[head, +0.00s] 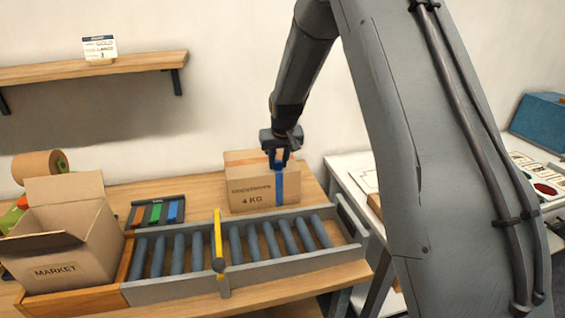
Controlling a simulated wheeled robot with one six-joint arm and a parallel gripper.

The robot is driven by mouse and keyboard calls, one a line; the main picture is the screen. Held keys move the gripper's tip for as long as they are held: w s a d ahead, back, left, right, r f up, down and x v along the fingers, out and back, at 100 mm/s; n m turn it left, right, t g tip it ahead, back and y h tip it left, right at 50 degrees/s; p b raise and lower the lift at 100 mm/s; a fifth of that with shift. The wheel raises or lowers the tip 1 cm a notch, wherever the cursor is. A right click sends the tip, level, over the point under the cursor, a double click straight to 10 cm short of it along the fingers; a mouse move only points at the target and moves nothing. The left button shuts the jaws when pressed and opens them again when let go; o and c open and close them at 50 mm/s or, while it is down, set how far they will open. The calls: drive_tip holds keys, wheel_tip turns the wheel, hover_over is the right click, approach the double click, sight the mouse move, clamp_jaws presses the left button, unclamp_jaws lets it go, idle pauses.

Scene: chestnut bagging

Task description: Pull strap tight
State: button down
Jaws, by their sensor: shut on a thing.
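A closed cardboard box (248,189) marked "4 KG" sits on the wooden table behind the roller conveyor. A blue strap (280,189) runs down its front face near the right side. My gripper (279,159) is at the box's top edge, directly over the strap. It is shut on the blue strap, though the fingertips are small and the exact grip is hard to see. How tightly the strap lies on the hidden sides cannot be told.
A roller conveyor (167,290) with a yellow upright bar (218,238) stands in front of the box. An open box marked "MARKET" (60,250) is at the left. A rack of coloured strips (156,211) lies between. A wall shelf (90,69) hangs at upper left.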

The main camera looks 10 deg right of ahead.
drive_tip(key=shift+w+a, duration=0.1)
drive_tip(key=shift+a, duration=0.2)
drive_tip(key=shift+d, duration=0.15)
drive_tip(key=c, duration=1.6)
unclamp_jaws()
drive_tip(key=shift+d, duration=0.2)
drive_tip(key=shift+c, duration=0.2)
drive_tip(key=shift+o, duration=1)
drive_tip(key=shift+d, duration=0.25)
drive_tip(key=shift+a, duration=0.1)
drive_tip(key=shift+r, duration=0.35)
drive_tip(key=b+v, duration=0.2)
drive_tip(key=v, duration=0.5)
